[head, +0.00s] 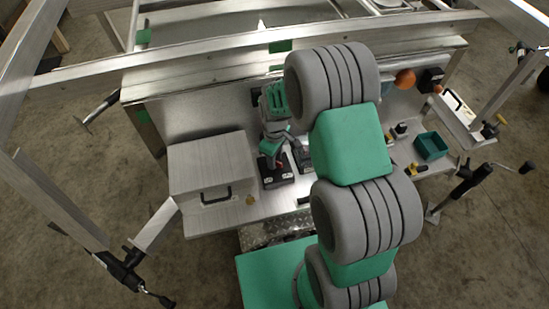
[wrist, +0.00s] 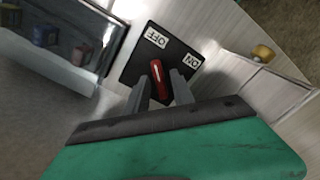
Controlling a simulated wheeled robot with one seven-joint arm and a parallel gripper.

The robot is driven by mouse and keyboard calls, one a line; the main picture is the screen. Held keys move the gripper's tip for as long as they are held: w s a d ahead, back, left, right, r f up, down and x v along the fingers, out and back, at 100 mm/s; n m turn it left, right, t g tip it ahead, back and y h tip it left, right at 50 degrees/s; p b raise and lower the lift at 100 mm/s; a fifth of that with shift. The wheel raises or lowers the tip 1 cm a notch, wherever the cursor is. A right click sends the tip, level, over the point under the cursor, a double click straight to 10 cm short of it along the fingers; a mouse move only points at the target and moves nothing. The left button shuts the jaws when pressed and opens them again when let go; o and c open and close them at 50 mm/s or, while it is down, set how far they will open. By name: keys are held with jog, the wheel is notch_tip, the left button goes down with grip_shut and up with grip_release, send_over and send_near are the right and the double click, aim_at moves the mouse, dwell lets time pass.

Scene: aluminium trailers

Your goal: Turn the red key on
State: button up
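The red key (wrist: 158,78) stands on a black switch plate (wrist: 130,72) with white OFF and ON labels. In the wrist view, its far end points roughly toward the OFF label (wrist: 157,38), and the ON label (wrist: 193,60) is to its right. My gripper (wrist: 161,88) is open, with one finger on each side of the key. Gaps show between fingers and key, and how deep they reach is unclear. In the head view, my gripper (head: 270,148) is over the black plate (head: 277,181) on the metal bench, and mostly hides the key.
A metal box (head: 212,162) with a black handle stands left of the plate. A teal bin (head: 431,146) and small yellow-black items stand to the right. A metal back panel rises behind the bench, under frame rails.

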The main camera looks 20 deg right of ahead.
grip_shut()
jog(key=shift+m, duration=0.4)
jog(key=m+b, duration=0.1)
jog(key=m, duration=0.1)
jog(key=shift+m, duration=0.4)
jog(key=m+b, duration=0.1)
jog(key=m, duration=0.2)
jog(key=shift+m, duration=0.4)
jog(key=m+b, duration=0.1)
jog(key=m, duration=0.4)
jog(key=m+b, duration=0.1)
jog(key=m, duration=0.4)
jog(key=shift+r+m, duration=0.1)
jog(key=shift+m, duration=0.3)
